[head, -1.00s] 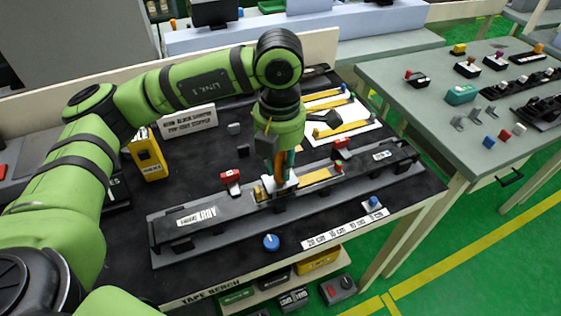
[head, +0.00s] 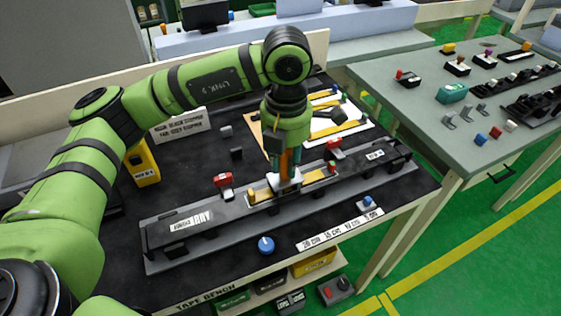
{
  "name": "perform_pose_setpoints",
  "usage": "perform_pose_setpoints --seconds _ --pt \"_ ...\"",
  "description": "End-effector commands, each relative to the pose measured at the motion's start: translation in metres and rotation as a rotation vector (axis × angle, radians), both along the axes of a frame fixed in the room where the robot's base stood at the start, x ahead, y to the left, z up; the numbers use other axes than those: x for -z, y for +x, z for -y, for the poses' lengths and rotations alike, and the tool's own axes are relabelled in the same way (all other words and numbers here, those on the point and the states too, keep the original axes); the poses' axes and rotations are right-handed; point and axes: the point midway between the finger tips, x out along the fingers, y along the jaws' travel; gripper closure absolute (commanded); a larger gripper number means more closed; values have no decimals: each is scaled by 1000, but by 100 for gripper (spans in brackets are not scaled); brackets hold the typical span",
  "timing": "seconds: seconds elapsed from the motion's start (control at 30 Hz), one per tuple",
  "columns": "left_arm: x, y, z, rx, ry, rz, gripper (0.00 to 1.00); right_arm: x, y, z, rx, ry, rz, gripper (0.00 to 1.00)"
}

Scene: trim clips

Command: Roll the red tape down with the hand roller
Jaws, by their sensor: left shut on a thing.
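My left gripper (head: 284,163) points down over the long dark fixture bar (head: 215,212). It is shut on the orange handle of the hand roller (head: 284,184), whose pale base sits at the strip on the bar. A yellow-orange strip (head: 314,177) lies along the bar and shows on both sides of the roller. I see no clearly red tape; the part under the roller is hidden. Whether the roller presses on the strip cannot be told. My right gripper is not in view.
Red clamps stand behind the bar at left (head: 223,181) and right (head: 334,146). A blue knob (head: 266,244) and a white length scale (head: 338,229) lie in front. A white board with yellow strips (head: 350,129) lies behind. A grey table (head: 430,110) stands at right.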

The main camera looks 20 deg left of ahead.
Motion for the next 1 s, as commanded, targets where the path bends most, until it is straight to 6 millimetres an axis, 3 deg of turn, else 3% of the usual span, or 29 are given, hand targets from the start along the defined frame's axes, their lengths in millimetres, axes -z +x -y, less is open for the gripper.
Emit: perform_pose_setpoints --seconds 1.0 --pt "5 25 24 -1 5 -7 100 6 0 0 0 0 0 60"
